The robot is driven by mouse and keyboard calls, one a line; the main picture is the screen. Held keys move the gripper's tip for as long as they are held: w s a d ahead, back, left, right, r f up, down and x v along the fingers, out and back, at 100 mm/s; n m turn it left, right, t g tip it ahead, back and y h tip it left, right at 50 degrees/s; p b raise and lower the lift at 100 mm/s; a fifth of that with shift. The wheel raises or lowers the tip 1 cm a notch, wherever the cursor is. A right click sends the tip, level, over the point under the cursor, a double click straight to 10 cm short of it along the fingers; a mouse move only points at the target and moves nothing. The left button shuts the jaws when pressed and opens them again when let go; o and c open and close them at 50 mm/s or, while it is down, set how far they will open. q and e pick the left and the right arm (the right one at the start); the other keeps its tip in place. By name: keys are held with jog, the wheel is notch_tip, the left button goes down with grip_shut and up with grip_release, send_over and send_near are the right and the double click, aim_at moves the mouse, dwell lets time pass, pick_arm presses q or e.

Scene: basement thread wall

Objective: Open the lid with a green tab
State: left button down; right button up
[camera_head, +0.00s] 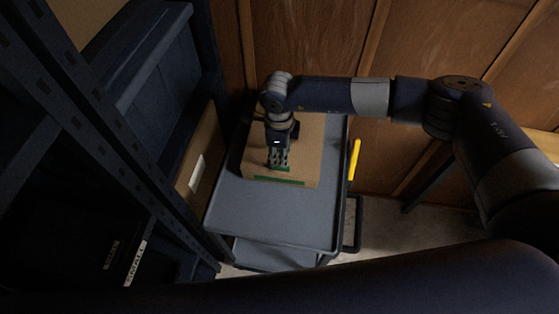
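A brown cardboard box (308,155) sits on the grey top shelf of a cart. A green strip (279,181), which looks like the tab, runs along the near edge of the box top. My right gripper (279,164) points down over the box, just behind the green strip. A bit of green also shows around its fingers. The fingers look close to the box top, but I cannot tell whether they touch it or whether they are open or shut. The lid looks flat, and part of it is hidden under my gripper and wrist. My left gripper is not in view.
The grey cart (235,205) has bare shelf in front of the box and a yellow-handled item (354,160) at its right edge. A dark rack (110,130) with bins stands close on the left. A wooden wall (310,45) is behind.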

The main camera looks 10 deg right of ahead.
jog(key=f+p, duration=0.1)
jog(key=f, duration=0.6)
jog(key=shift+w, duration=0.2)
grip_shut()
